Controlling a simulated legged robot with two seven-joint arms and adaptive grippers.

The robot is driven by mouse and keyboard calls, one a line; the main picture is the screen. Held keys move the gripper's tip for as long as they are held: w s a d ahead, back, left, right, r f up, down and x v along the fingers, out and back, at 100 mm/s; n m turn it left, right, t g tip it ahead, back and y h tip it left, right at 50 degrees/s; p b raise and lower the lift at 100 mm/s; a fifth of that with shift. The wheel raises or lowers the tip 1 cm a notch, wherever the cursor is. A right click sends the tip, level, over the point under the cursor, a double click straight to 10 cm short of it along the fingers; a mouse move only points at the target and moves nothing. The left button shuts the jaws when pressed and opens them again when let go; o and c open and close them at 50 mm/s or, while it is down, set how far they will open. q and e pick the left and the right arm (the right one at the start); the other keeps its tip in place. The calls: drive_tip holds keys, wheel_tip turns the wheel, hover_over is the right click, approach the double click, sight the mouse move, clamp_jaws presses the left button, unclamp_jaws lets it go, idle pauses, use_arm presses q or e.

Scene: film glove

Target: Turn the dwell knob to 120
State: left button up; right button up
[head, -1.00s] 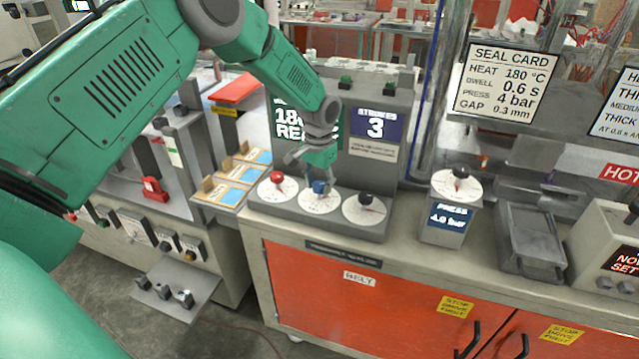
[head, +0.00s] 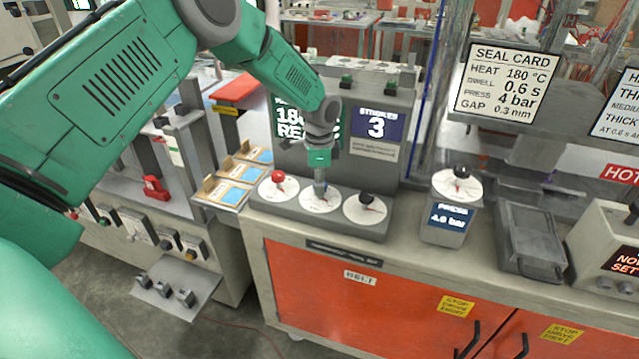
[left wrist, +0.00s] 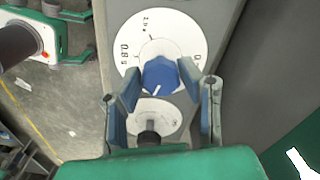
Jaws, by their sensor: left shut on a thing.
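The blue knob (left wrist: 160,75) sits on a round white dial (left wrist: 140,38) with printed marks, one reading about 0.8. My left gripper (left wrist: 161,84) is shut on the blue knob, with a finger on either side of it. In the head view the left gripper (head: 320,188) points down onto the middle dial (head: 320,203) of the grey panel and mostly hides the knob. A red knob (head: 278,177) is on the dial to the left, and a black knob (head: 366,198) is on the dial to the right. My right gripper is not in view.
Behind the dials stands a grey panel with a "STROKES 3" screen (head: 376,126) and a partly hidden green-lettered screen (head: 290,117). A separate press dial box (head: 447,215) stands to the right. A seal card (head: 506,83) hangs at the upper right.

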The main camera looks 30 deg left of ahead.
use_arm(q)
drive_tip(key=shift+w+r+m, duration=0.15)
drive_tip(key=shift+w+m, duration=0.1)
drive_tip(key=shift+m, duration=0.85)
drive_tip(key=o, duration=1)
drive_tip(key=shift+c, duration=0.2)
drive_tip(key=shift+o, duration=0.8)
drive_tip(key=shift+f, duration=0.2)
drive_tip(key=shift+r, duration=0.3)
wheel_tip(320, 180, up, 11)
